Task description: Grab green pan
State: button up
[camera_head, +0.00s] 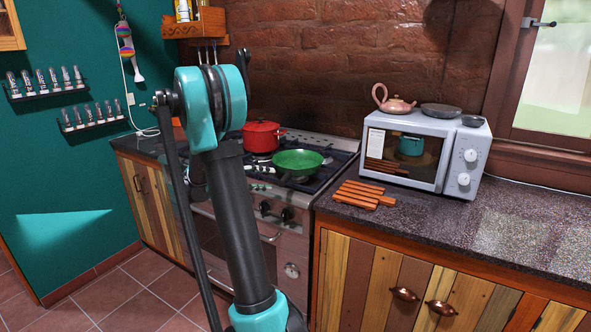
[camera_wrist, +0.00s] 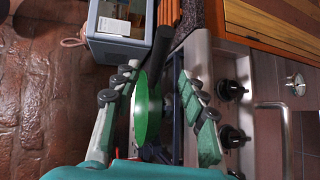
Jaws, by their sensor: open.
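The green pan (camera_head: 298,162) sits on the stove top, to the right of a red pot, in the head view. In the wrist view the green pan (camera_wrist: 147,112) shows as a narrow green oval between the two fingers of my gripper (camera_wrist: 156,80). My gripper is open, with a finger on each side of the pan in the picture. I cannot tell how far the pan lies beyond the fingers, and I see no clear contact. A dark bar stands just past the pan; I cannot tell if it is its handle. My gripper is not clear in the head view.
The red pot (camera_head: 262,136) stands on the stove (camera_head: 268,232). The counter's right part is clear. A brick wall stands behind.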

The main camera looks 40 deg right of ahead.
jog(key=x, duration=0.4)
jog(key=shift+s+d, duration=0.25)
jog(key=shift+d, duration=0.1)
grip_shut()
jog(key=shift+r, duration=0.1)
